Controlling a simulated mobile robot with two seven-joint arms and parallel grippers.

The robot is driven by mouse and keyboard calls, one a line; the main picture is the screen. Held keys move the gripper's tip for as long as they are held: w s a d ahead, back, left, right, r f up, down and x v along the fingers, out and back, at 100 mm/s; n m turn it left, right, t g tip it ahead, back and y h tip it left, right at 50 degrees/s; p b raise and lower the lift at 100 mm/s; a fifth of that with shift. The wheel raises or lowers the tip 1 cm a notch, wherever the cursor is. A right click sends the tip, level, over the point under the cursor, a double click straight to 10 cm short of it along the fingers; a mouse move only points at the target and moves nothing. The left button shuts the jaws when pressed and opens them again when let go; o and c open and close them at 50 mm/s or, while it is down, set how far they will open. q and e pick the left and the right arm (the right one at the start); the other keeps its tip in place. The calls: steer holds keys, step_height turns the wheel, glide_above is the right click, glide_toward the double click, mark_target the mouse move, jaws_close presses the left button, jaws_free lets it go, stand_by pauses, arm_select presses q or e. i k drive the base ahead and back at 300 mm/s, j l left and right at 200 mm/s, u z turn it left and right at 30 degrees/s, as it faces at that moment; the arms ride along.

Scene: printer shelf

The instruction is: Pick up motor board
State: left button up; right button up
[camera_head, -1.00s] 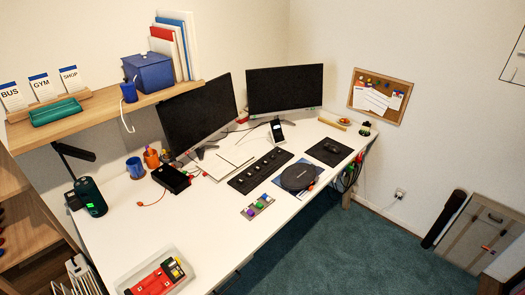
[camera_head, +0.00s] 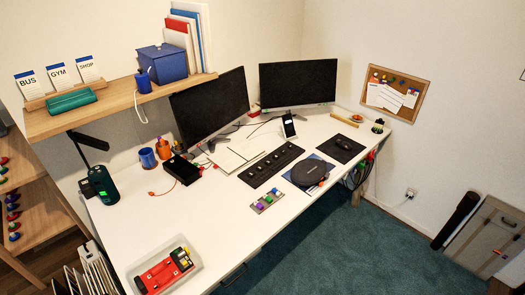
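No label in view names a motor board, so I cannot tell for sure which thing it is. A small grey board (camera_head: 267,201) with coloured round parts, purple and green among them, lies flat near the front edge of the white desk (camera_head: 215,225). A white tray (camera_head: 199,257) at the desk's near left corner holds a red item (camera_head: 160,275) with black and yellow parts. Neither of my grippers shows in this view.
Two monitors (camera_head: 298,83) stand at the back. A black keyboard-like strip (camera_head: 271,166), a round black disc (camera_head: 308,171) and a black box (camera_head: 182,170) lie on the desk. A wooden shelf (camera_head: 120,104) overhangs the left. Bare desktop lies between tray and grey board.

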mark_target(150, 283)
steer(key=u, duration=1.05)
